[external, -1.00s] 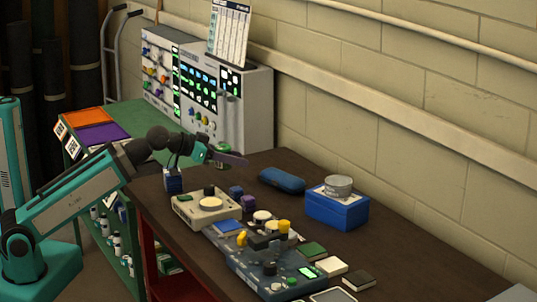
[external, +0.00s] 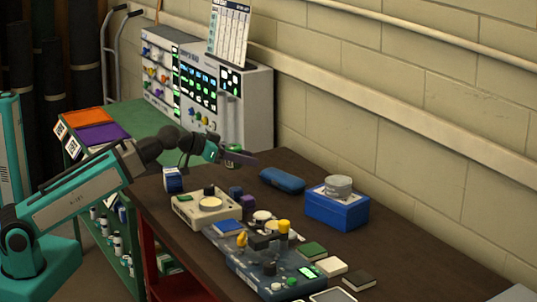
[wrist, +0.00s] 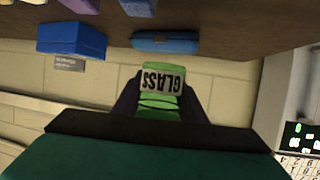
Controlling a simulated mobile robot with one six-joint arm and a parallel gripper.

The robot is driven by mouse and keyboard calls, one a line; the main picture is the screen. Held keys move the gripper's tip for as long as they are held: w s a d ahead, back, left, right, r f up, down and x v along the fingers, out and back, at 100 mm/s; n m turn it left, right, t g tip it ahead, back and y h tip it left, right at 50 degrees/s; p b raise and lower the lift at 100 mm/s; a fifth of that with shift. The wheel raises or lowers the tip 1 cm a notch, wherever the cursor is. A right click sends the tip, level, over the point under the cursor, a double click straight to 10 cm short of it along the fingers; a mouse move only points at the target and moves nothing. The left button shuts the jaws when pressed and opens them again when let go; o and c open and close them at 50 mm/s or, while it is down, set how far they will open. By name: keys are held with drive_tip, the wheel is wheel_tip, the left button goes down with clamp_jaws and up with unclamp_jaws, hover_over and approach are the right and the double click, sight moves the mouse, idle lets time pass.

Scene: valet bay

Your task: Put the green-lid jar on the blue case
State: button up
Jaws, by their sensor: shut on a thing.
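The green-lid jar (wrist: 160,104) is between the fingers of my gripper (wrist: 160,98) in the wrist view, with its "GLASS" label upside down there. My gripper (external: 243,159) is shut on the jar, and a bit of the jar's green (external: 233,147) shows beside the dark fingers in the external view. The jar is held above the back part of the table. The rounded blue case (external: 282,179) lies on the table to the right of and below my gripper in the picture. It also shows in the wrist view (wrist: 165,43), with its top bare.
A boxy blue container (external: 337,211) with a grey round tin (external: 338,187) on it stands right of the case. A cream device (external: 205,208) and several small items crowd the table's front. A grey control panel (external: 245,110) stands behind. The wall runs along the back.

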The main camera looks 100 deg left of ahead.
drive_tip(key=shift+w+a+r+p, duration=0.15)
drive_tip(key=shift+w+a+p, duration=0.5)
drive_tip(key=shift+p, duration=3.5)
drive_tip(key=p, duration=0.5)
drive_tip(key=shift+w, duration=0.25)
drive_tip(key=p, duration=0.4)
drive_tip(key=p, duration=0.3)
hover_over(285, 175)
drive_tip(key=shift+s+a+f, duration=0.1)
drive_tip(key=shift+a+f, duration=0.05)
drive_tip(key=shift+f, duration=0.6)
drive_tip(key=shift+f+p, duration=0.95)
drive_tip(key=shift+f, duration=0.85)
drive_tip(key=shift+f, duration=0.15)
